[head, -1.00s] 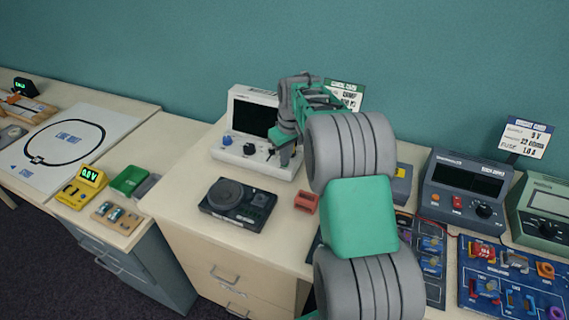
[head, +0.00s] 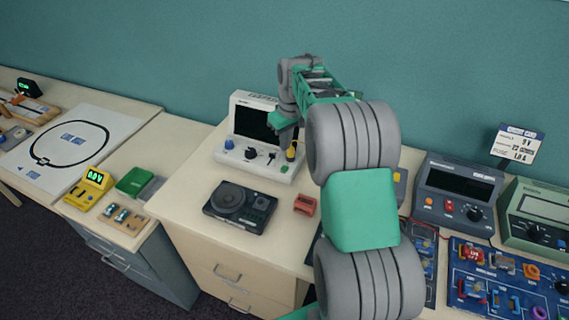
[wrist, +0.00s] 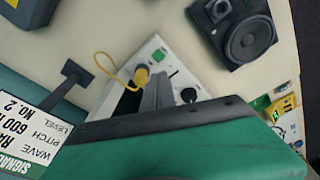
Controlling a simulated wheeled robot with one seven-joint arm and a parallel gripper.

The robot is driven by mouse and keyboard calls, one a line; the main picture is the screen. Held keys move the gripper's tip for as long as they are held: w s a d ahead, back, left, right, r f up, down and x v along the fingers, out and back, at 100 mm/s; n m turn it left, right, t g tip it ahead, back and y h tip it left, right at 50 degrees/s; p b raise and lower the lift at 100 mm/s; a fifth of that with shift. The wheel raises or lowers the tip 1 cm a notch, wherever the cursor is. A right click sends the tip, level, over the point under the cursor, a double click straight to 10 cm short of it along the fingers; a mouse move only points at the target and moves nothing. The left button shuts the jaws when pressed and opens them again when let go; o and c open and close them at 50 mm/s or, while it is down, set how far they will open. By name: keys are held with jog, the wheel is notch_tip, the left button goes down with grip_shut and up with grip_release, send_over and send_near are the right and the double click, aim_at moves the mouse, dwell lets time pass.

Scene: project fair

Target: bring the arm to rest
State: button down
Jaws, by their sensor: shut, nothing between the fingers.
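My arm reaches across the bench from the lower right in the head view. My gripper (head: 277,143) hangs in front of the dark screen of a white instrument (head: 234,154) at the back of the bench. In the wrist view my gripper (wrist: 158,88) has its grey fingers together, with nothing seen between them. The white instrument (wrist: 118,98) lies behind the fingers there. I cannot tell the exact gap to it. My arm hides part of the bench and whatever is behind it.
A black speaker unit (head: 240,207) and a red block (head: 305,205) lie in front. A yellow plug with a cord (wrist: 141,76) is in the instrument. Grey (head: 458,190) and green meters (head: 540,213) stand right, near a blue circuit board (head: 487,270). A teal wall rises behind.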

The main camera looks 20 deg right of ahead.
jog(key=shift+r+p, duration=0.35)
jog(key=shift+r, duration=0.55)
jog(key=s+a+f+m+g, duration=0.15)
jog(key=s+f+m, duration=0.25)
jog(key=s+f, duration=0.4)
jog(key=s+a+m, duration=0.1)
jog(key=s+a, duration=0.1)
jog(key=s, duration=0.7)
jog(key=s+a+r+t, duration=0.2)
jog(key=s+a+r, duration=0.45)
jog(key=s, duration=0.25)
notch_tip(320, 180, up, 7)
jog(key=w+a+n+t, duration=0.1)
jog(key=a+n+t, duration=0.1)
jog(key=shift+a, duration=0.25)
